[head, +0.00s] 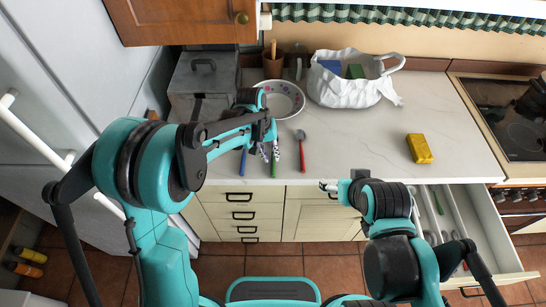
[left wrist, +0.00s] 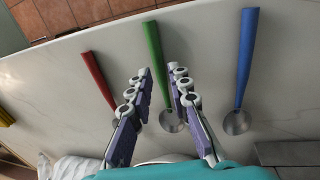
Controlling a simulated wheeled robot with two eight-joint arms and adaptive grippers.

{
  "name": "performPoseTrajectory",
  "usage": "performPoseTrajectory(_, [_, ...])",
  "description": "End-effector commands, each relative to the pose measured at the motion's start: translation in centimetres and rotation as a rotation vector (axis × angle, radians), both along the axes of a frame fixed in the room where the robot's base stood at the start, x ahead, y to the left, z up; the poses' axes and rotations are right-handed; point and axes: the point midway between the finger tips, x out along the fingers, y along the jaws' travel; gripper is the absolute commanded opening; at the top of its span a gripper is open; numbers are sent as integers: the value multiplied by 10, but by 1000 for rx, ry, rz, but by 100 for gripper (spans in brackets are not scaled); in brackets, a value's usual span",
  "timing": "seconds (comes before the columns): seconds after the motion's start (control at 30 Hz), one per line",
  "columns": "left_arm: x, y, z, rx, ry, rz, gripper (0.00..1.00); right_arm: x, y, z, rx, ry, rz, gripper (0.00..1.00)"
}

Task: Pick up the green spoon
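The green spoon (left wrist: 153,45) lies on the pale countertop between a red spoon (left wrist: 97,78) and a blue spoon (left wrist: 247,50). Its metal bowl shows between the fingers of my left gripper (left wrist: 161,72) in the left wrist view. That gripper is open, with a finger on each side of the spoon, and I cannot tell its exact height above it. In the head view my left gripper (head: 269,152) mostly hides the green spoon, while the red spoon (head: 301,152) shows to its right. My right gripper (head: 329,186) is in front of the counter's edge, its fingers too small to judge.
A floral bowl (head: 292,110), a white bag (head: 345,92) and a grey metal box (head: 190,88) stand behind the spoons. A yellow sponge-like block (head: 419,148) lies at the right. An open drawer (head: 489,222) with utensils is beside my right arm.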

Motion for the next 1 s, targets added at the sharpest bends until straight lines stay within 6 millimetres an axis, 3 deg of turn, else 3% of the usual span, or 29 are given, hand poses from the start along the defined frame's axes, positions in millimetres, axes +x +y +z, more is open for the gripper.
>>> performPoseTrajectory(0.1, [0, -3, -16, 0, 0, -1, 19, 0, 0, -6, 0, 0, 0, 76])
performPoseTrajectory(0.3, [0, -3, -16, 0, -1, -1, 19, 0, 0, -5, 0, 0, 0, 76])
performPoseTrajectory(0.33, [0, -3, -16, 0, -1, -1, 16, 0, 0, -5, 0, 0, 0, 76])
performPoseTrajectory(0.4, [0, -3, -16, 0, -1, -1, 0, 0, 0, -5, 0, 0, 0, 76])
performPoseTrajectory(0.77, [0, -3, -15, 0, -1, -1, 0, 0, 0, -5, 0, 0, 0, 76])
performPoseTrajectory(1.0, [0, -3, 6, 0, -1, -1, 0, 0, 0, 3, 0, 0, 0, 76])
